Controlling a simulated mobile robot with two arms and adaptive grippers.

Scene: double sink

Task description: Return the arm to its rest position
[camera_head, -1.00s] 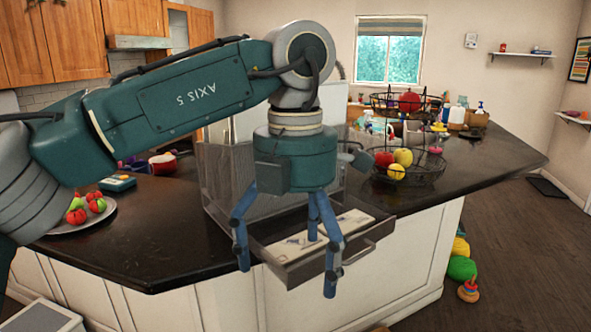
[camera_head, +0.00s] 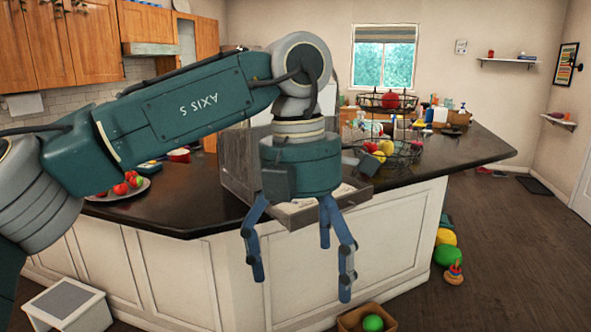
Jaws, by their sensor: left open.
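My left arm comes in from the left in the head view, and its gripper (camera_head: 303,268) hangs with the blue fingers pointing down. The fingers are spread apart with nothing between them, so it is open. It is in front of the dark-topped counter (camera_head: 205,212), and its fingers overlap the white cabinet front in the picture. Behind it an open drawer (camera_head: 356,196) of a grey transparent box holds pale flat items; the gripper partly hides it. My right gripper is not in view.
A plate of red and green fruit (camera_head: 122,188) sits on the counter's left. A tiered wire basket (camera_head: 402,150) with fruit stands right of the box. A white step stool (camera_head: 68,305), a box with a green ball (camera_head: 372,322) and toys are on the floor. Floor at right is mostly clear.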

